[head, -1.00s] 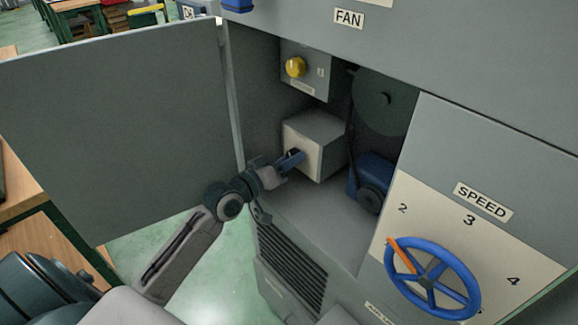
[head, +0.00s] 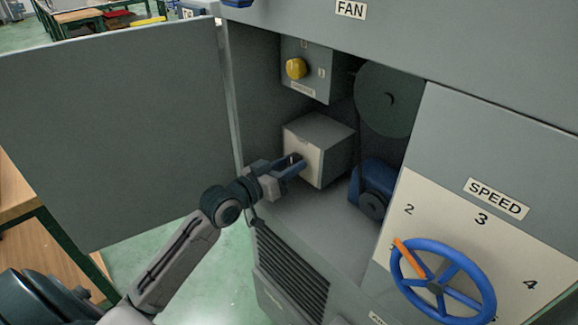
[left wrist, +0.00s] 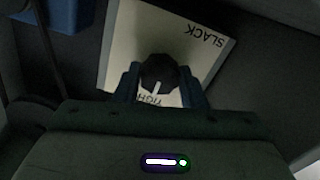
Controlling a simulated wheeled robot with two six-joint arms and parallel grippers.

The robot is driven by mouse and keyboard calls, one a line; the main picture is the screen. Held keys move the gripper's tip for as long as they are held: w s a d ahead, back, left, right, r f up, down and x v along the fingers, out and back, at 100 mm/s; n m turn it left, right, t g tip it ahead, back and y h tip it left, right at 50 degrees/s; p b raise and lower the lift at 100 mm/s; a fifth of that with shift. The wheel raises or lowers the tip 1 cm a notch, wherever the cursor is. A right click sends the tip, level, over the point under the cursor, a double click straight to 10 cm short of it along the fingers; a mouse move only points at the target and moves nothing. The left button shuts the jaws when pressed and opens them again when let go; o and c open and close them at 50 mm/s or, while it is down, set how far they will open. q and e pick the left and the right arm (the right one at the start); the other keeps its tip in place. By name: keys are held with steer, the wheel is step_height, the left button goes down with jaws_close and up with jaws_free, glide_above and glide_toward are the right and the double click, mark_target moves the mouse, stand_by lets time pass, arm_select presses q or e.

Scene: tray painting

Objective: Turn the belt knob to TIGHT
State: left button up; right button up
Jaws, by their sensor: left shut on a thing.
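The belt knob (left wrist: 160,72) is a small dark round knob on a pale plate (left wrist: 125,40) in the left wrist view. SLACK is printed on the plate, upside down, at the upper right. A second word, seemingly TIGHT, is partly covered below the knob. The knob's white mark points down towards that word. My left gripper (head: 298,163) has its blue fingers on both sides of the knob and is shut on it. In the head view the fingers meet the pale front of a grey box (head: 329,133), and the knob is mostly hidden.
The open cabinet door (head: 120,130) stands left of my arm. Above the box is a yellow knob (head: 296,69). A green pulley (head: 388,98) and blue motor (head: 375,180) sit to the right. The blue SPEED handwheel (head: 443,282) is at the lower right.

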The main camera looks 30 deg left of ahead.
arm_select(q)
steer(key=shift+f, duration=0.1)
steer(key=o, duration=1)
steer(key=shift+s+a, duration=0.25)
steer(key=shift+s, duration=0.3)
steer(key=p+v, duration=0.2)
steer(key=v, duration=0.2)
steer(key=shift+s+a, duration=0.1)
steer(key=shift+s, duration=0.25)
steer(key=shift+p+v, duration=2.45)
steer(key=shift+p, duration=0.2)
arm_select(e)
step_height(320, 180, down, 19)
steer(key=s+d+g, duration=0.1)
steer(key=d+g, duration=0.1)
steer(key=shift+s+d+g, duration=0.3)
steer(key=shift+s+d, duration=0.1)
